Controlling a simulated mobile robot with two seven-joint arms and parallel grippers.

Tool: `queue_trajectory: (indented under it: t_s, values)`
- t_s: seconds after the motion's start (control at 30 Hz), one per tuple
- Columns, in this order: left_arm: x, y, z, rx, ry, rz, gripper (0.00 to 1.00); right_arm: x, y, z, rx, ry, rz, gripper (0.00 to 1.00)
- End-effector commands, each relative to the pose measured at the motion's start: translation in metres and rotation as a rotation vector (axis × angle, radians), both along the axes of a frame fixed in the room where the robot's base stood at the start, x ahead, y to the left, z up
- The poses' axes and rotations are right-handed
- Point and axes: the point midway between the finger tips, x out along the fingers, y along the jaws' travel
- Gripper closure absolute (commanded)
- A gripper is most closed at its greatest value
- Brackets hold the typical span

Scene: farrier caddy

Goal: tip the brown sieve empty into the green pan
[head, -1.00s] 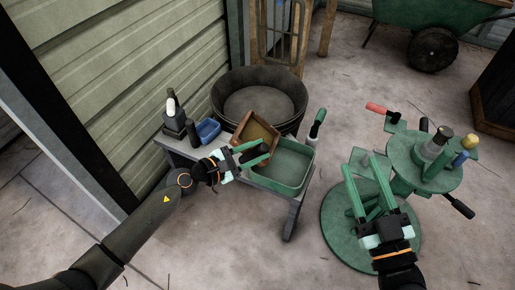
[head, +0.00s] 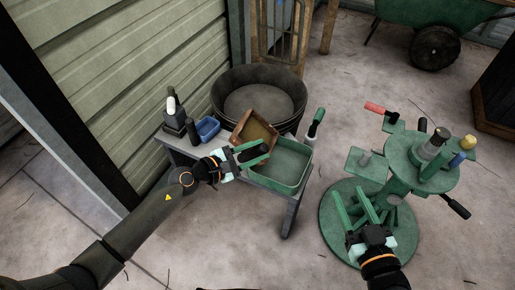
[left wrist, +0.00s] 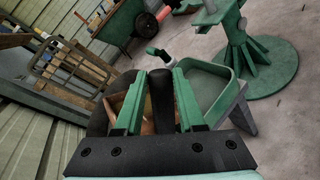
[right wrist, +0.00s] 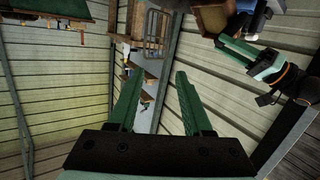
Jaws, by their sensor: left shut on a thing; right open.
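The brown sieve (head: 246,123) is a square wooden box, held tilted over the left back edge of the green pan. My left gripper (head: 264,153) is shut on its handle; the dark handle (left wrist: 162,100) shows between the fingers in the left wrist view, with part of the sieve (left wrist: 117,103) behind. I cannot tell what lies in the sieve. The green pan (head: 290,165) stands on the bench's right end, and its visible floor looks bare. It also shows in the left wrist view (left wrist: 205,88). My right gripper (head: 353,200) is open and empty, right of the bench.
A blue tray (head: 208,128) and a dark tool with a pale top (head: 172,112) are on the bench's left end. A green-handled brush (head: 316,124) is by the pan's back right corner. A dark round tub (head: 260,82) stands behind. A green stand (head: 420,165) is at right.

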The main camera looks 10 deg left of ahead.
Motion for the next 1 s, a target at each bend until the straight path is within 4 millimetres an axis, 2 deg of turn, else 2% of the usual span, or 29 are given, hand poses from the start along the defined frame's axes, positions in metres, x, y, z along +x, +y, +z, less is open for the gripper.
queue_trajectory:
  t_s: [0.83, 1.0]
  values:
    - [-0.004, 0.004, 0.002, 0.054, -0.014, -0.001, 1.0, -0.029, 0.0, -0.072, 0.0, 0.312, -0.022, 0.5]
    - [-0.004, 0.004, 0.001, 0.055, -0.015, -0.001, 1.0, -0.029, 0.0, -0.074, -0.001, 0.316, -0.022, 0.5]
